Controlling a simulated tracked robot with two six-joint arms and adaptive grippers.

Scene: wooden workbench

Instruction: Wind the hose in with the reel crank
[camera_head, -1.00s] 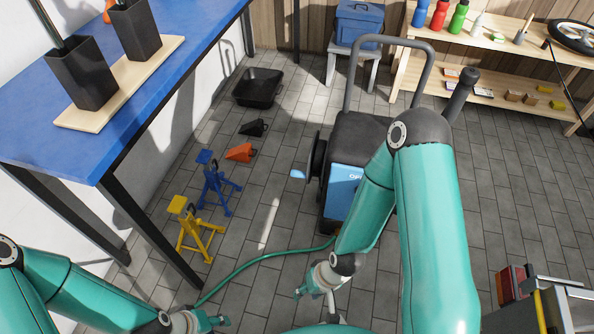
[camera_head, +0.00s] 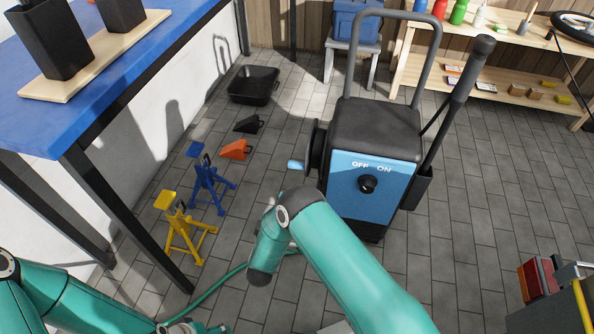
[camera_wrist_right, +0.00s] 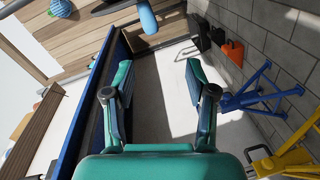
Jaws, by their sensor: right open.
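The hose reel unit is a black-topped cart with a blue OFF/ON front panel (camera_head: 368,205). On its left side, a dark reel disc (camera_head: 314,150) carries a crank with a light-blue handle (camera_head: 295,164). The crank handle also shows at the top of the right wrist view (camera_wrist_right: 147,16), beyond my fingertips. My right gripper (camera_wrist_right: 158,75) is open and empty, and the handle is not between its fingers. In the head view my right wrist is below the crank. The green hose (camera_head: 213,288) lies on the floor. My left gripper (camera_head: 207,328) is cut off at the bottom edge.
A yellow stand (camera_head: 185,230), a blue stand (camera_head: 210,185), an orange wedge (camera_head: 235,149) and a black wedge (camera_head: 249,123) stand left of the cart. A blue-topped table (camera_head: 110,85) is at the left. Floor right of the cart is mostly clear.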

